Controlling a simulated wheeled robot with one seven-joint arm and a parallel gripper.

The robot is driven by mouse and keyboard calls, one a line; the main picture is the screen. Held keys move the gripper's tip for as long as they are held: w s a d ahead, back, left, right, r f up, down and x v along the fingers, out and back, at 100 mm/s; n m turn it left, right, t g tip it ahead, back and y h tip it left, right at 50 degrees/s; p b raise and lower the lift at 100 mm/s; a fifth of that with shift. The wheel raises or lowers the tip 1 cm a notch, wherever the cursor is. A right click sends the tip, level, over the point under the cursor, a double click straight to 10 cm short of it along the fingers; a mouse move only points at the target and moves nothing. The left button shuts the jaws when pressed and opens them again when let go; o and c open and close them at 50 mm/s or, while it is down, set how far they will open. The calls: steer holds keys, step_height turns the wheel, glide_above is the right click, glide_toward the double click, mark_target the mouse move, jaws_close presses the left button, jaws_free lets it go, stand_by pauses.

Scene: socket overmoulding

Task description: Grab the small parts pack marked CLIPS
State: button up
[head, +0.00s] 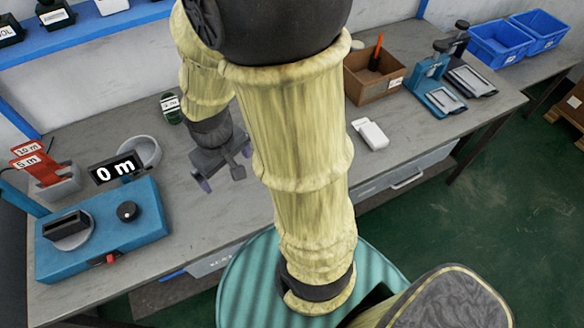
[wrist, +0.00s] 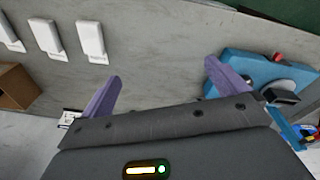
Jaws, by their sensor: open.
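Three white packs lie side by side on the grey bench in the wrist view: a left one (wrist: 10,36), a middle one (wrist: 45,35) and a right one (wrist: 91,42). No CLIPS marking is legible on any of them. In the head view one white pack (head: 371,134) shows right of my arm; the arm may hide the others. My gripper (head: 221,178) is open and empty above the bench, left of that pack. Its purple fingers are spread apart in the wrist view (wrist: 162,72), with bare bench between them.
A blue machine with a knob (head: 105,228) stands at the bench's left, beside a "0 m" display (head: 116,169) and a grey bowl (head: 144,151). A dark green container (head: 171,108) stands at the back. A brown box (head: 372,84) and blue device (head: 433,88) stand at the right.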

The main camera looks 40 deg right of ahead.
steer(key=w+d+f+n+g+h+b, duration=0.1)
steer(key=w+d+f+n+h+b, duration=0.1)
steer(key=f, duration=0.4)
steer(key=w+d+f+n+g+h+b, duration=0.2)
steer(key=w+f+n+h+b, duration=0.1)
steer(key=f+n+h, duration=0.3)
steer(key=w+d+f+n+g+h+b, duration=0.1)
steer(key=w+d+f+n+h+b, duration=0.1)
steer(key=f, duration=0.5)
steer(key=shift+w+d+f+n+g+h+b, duration=0.1)
steer(key=shift+d+f+n+g+h+b, duration=0.1)
steer(key=shift+n+h+b, duration=0.5)
steer(key=shift+w+d+f+n+g+h+b, duration=0.15)
steer(key=shift+n+h, duration=0.25)
steer(key=shift+n, duration=0.6)
steer(key=shift+w+d+h, duration=0.15)
steer(key=shift+w+h, duration=0.05)
steer(key=shift+h, duration=0.1)
steer(key=shift+r, duration=0.1)
steer(key=x, duration=1.2)
steer(key=shift+w+d+p, duration=0.1)
steer(key=shift+p, duration=0.25)
steer(key=x, duration=0.5)
steer(key=shift+f+p, duration=0.25)
steer(key=shift+p, duration=0.1)
